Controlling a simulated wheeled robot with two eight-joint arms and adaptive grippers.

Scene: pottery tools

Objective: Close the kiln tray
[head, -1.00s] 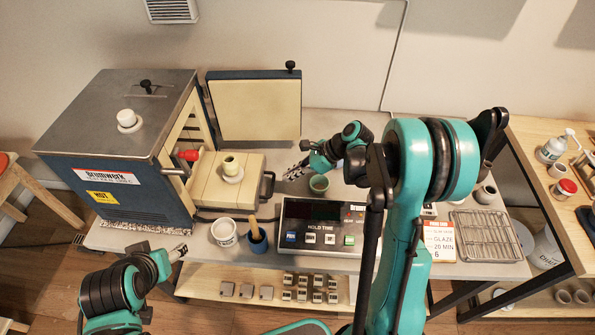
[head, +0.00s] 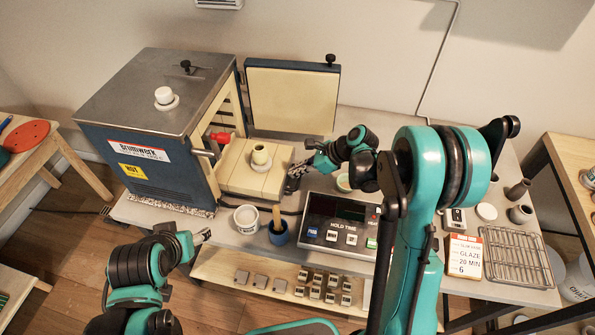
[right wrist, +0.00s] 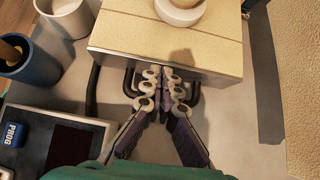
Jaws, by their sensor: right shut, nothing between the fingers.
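The kiln tray (head: 240,181), a cream slab, sticks out of the open front of the blue kiln (head: 160,175). A small cream pot on a white dish (head: 260,158) stands on it. The tray's dark handle shows in the right wrist view (right wrist: 194,97) on the tray's front face. My right gripper (head: 294,176) is at the handle; in the right wrist view (right wrist: 166,76) its fingers are shut and empty, tips close to the front face between the handle's sides. Contact is unclear. My left gripper (head: 203,236) hangs by the table's front edge, its jaw state unclear.
The kiln door (head: 291,98) stands open behind the tray. A white cup (head: 247,219), a blue cup with a tool (head: 278,233) and the control panel (head: 339,224) stand in front. A wire rack (head: 515,255) lies at right.

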